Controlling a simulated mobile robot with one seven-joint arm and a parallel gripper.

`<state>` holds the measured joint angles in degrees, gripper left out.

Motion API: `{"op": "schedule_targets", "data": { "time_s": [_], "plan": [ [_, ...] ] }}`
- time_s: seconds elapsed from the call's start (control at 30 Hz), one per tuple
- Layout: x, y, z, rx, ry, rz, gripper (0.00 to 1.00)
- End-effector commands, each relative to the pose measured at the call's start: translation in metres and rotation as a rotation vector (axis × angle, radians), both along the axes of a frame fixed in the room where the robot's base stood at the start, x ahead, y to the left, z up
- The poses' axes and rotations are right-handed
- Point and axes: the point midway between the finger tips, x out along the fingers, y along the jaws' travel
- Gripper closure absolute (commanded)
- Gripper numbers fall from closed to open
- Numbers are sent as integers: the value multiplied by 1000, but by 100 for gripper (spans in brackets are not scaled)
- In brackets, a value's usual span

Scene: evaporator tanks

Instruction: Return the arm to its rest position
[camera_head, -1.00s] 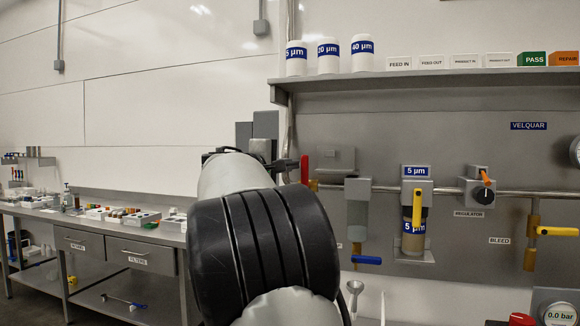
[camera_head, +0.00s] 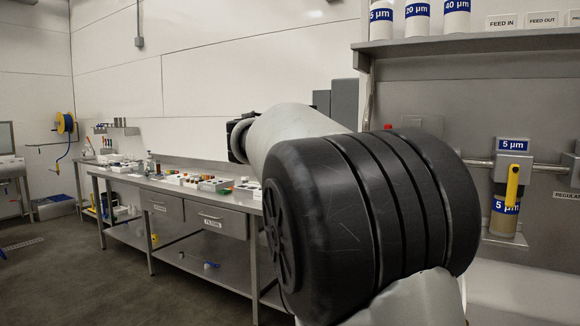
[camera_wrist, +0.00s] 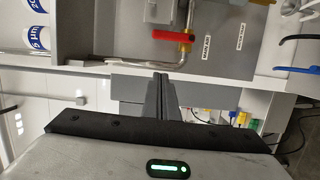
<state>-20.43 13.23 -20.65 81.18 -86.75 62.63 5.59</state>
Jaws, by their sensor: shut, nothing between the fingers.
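My arm (camera_head: 345,205) fills the middle of the head view, with its big black joint near the camera. Its pale link reaches back and left, and a dark end part shows beyond it. I cannot make out the fingers in the head view. In the wrist view my gripper (camera_wrist: 162,80) is shut, its dark fingers together with nothing between them. The fingers point towards the grey panel and the shelf wall, apart from anything I can see.
A steel bench (camera_head: 222,222) with trays and small parts runs along the wall at left. The filter housing (camera_head: 506,205) with a yellow handle hangs on the panel at right. A shelf (camera_head: 470,45) carries white canisters. Open floor (camera_head: 70,270) lies at lower left.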

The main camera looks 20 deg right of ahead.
Motion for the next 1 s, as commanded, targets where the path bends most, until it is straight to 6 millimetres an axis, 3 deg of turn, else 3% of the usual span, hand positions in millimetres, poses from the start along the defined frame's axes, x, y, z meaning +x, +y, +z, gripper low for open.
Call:
{"op": "schedule_targets", "data": {
  "time_s": [0.17,0.27,0.37,0.5,0.6,0.8,1.0],
  "plan": [
    [-11,-6,-12,59,8,-2,100],
    [-40,-15,-44,213,25,-1,100],
    [-86,-11,-96,449,44,8,100],
    [-157,26,-168,790,63,30,100],
    [-203,63,-209,994,63,41,100],
    [-269,126,-264,1278,50,47,100],
    [-317,176,-303,1484,19,37,100]
  ]
}}
